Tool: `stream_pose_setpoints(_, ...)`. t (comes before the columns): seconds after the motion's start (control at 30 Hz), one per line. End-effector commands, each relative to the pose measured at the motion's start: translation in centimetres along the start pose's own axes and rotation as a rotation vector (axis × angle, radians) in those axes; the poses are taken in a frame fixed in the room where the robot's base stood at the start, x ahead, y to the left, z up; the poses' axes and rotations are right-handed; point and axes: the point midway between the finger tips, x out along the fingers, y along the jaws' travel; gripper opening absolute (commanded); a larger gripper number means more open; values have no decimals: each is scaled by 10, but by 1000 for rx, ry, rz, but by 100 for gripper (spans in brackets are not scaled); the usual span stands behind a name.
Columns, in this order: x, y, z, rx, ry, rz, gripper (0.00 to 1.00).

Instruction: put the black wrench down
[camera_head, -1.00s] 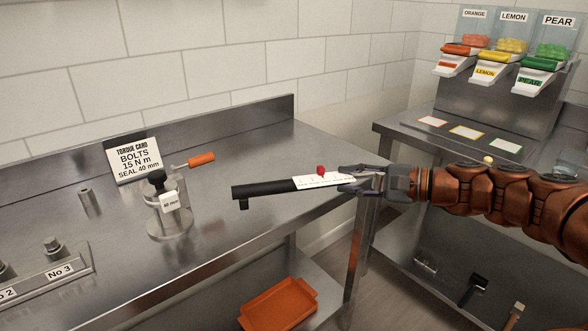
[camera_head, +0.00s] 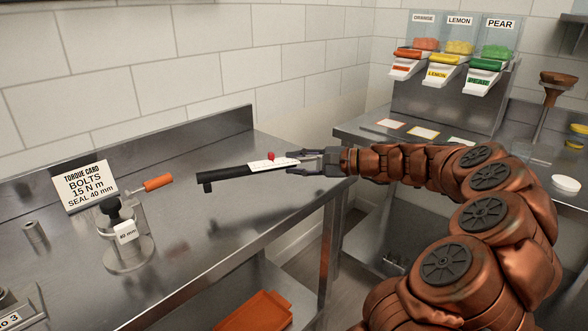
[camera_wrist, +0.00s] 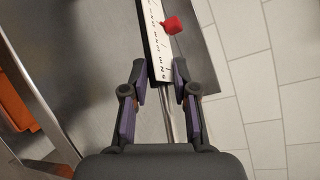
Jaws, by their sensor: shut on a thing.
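The black wrench (camera_head: 226,175) has a white scale with a red pointer near its held end and a short drive stub pointing down at its far left end. My gripper (camera_head: 312,161) is shut on the scale end of the wrench. The wrench is held roughly level at the right part of the steel bench (camera_head: 245,216); whether it touches the top I cannot tell. In the wrist view, the white scale (camera_wrist: 154,42) and red pointer (camera_wrist: 173,25) extend away between the fingers (camera_wrist: 160,85). The far end of the wrench is out of that view.
A clamp fixture (camera_head: 128,244) with an orange handle and 40 mm tag stands left of the wrench, before a torque card (camera_head: 87,186). A metal socket (camera_head: 34,232) stands farther left. An orange tray (camera_head: 250,318) is below. The bench between fixture and wrench is clear.

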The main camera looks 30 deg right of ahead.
Motion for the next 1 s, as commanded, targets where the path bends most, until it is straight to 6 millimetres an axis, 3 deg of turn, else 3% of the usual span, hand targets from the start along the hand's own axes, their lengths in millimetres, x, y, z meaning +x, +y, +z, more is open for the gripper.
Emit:
stream_pose_setpoints(0.13,11,-8,-18,1,0,1,0)
stream_pose_setpoints(0.4,19,-14,-28,-1,-2,1,0)
stream_pose_setpoints(0.7,24,13,-43,4,-1,1,0)
stream_pose_setpoints(0.93,24,16,-45,1,0,0,0)
stream_pose_setpoints(0.97,24,16,-45,0,0,1,29)
stream_pose_setpoints(1.0,24,16,-45,0,0,1,33)
